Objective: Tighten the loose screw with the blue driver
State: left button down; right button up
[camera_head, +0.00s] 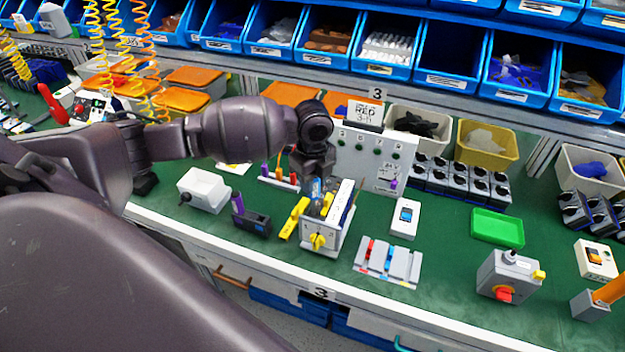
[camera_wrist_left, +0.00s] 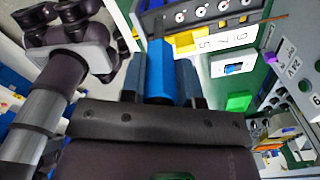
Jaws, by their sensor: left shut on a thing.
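My left gripper (camera_head: 316,180) is shut on the blue driver (camera_head: 316,190), whose blue handle (camera_wrist_left: 160,75) stands between the jaws in the left wrist view. In the left wrist view a row of round screws (camera_wrist_left: 202,11) runs along the box's terminal strip. The driver's shaft (camera_wrist_left: 155,26) reaches the left end of this row. I cannot tell which screw is loose or whether the tip touches one. My right gripper is not in view.
A yellow-handled tool (camera_head: 293,218) is close left of the box. A grey-white box (camera_head: 204,189) and a dark holder (camera_head: 250,221) stand further left. A panel (camera_head: 366,158) rises behind. A white switch (camera_head: 404,218) and a terminal block (camera_head: 388,263) stand to the right.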

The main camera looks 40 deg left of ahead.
pick_arm(q)
jog(key=shift+m, duration=0.3)
jog(key=shift+m, duration=1.2)
jog(key=shift+r, duration=3)
jog(key=shift+w, duration=0.1)
